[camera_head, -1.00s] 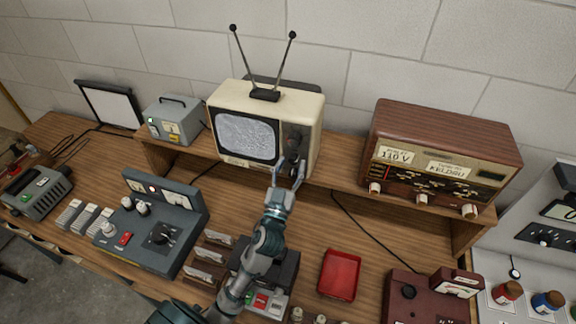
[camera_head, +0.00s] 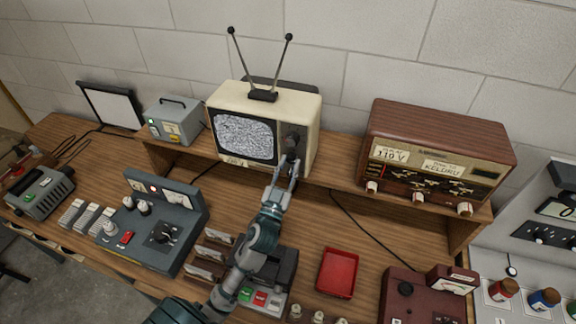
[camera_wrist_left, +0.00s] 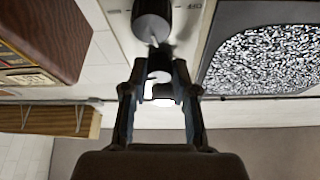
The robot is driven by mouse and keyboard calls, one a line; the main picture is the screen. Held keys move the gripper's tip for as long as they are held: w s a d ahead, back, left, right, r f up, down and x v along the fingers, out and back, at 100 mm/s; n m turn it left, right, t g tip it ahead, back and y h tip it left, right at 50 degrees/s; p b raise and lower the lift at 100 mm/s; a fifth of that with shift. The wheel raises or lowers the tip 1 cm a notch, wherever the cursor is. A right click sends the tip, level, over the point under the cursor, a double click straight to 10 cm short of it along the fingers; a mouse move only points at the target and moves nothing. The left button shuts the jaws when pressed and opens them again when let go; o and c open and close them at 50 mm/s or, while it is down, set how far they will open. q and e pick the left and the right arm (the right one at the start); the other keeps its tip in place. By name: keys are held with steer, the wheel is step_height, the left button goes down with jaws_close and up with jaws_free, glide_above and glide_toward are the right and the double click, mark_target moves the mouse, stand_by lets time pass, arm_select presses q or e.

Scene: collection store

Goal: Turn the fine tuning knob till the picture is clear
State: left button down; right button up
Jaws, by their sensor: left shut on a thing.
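A cream television (camera_head: 300,107) with two antenna rods stands on the wooden shelf. Its screen (camera_head: 245,136) shows black and white static, which also fills the screen in the left wrist view (camera_wrist_left: 262,58). My left gripper (camera_head: 290,164) is at the lower right of the television's front. In the left wrist view its fingers (camera_wrist_left: 159,75) are closed around a small dark knob (camera_wrist_left: 159,66). A larger dark knob (camera_wrist_left: 152,20) with a pale pointer line sits just beyond it on the panel. My right gripper is in neither view.
A wooden radio (camera_head: 440,145) with front knobs stands to the right on the shelf. A grey box (camera_head: 173,121) stands to the left. A grey control console (camera_head: 150,235) and a red tray (camera_head: 338,273) sit on the bench below. A black cable runs between shelf and tray.

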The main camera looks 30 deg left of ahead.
arm_select(q)
steer(key=c, duration=0.9)
jaws_free()
steer(key=shift+w, duration=0.15)
steer(key=v, duration=1.2)
steer(key=shift+d, duration=0.2)
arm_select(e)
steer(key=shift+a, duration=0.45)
arm_select(q)
steer(key=shift+w+f, duration=0.15)
steer(key=shift+f, duration=0.05)
